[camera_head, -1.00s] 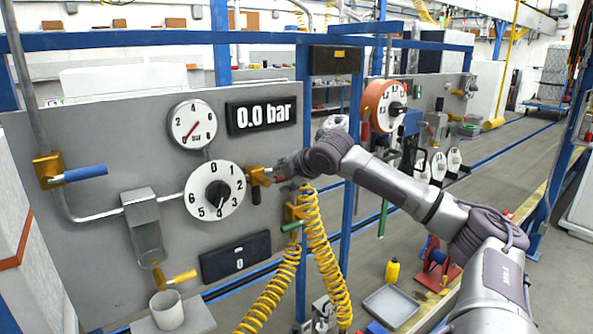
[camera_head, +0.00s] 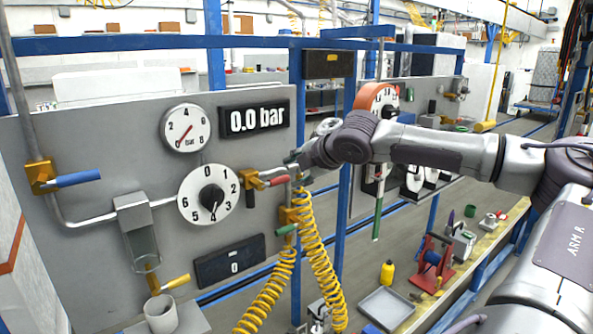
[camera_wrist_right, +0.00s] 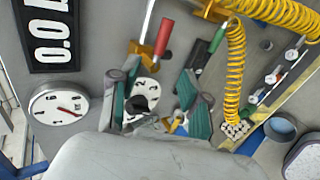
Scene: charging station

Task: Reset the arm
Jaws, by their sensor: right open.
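My right arm (camera_head: 440,152) comes in from the right, its elbow bent. My right gripper (camera_head: 297,158) is at the panel's right edge, just right of the red-handled valve (camera_head: 273,182), and looks apart from it. In the right wrist view my right gripper (camera_wrist_right: 155,108) is open with nothing between its fingers. The numbered dial (camera_wrist_right: 142,88) shows behind the fingers, and the red handle (camera_wrist_right: 164,38) lies above them. My left gripper is not in view.
The grey panel (camera_head: 90,215) carries a gauge (camera_head: 186,128), a "0.0 bar" display (camera_head: 254,118) and a blue-handled valve (camera_head: 72,179). Yellow coiled hoses (camera_head: 318,262) hang below the gripper. A blue post (camera_head: 344,215) stands close by. A grey tray (camera_head: 386,308) lies lower right.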

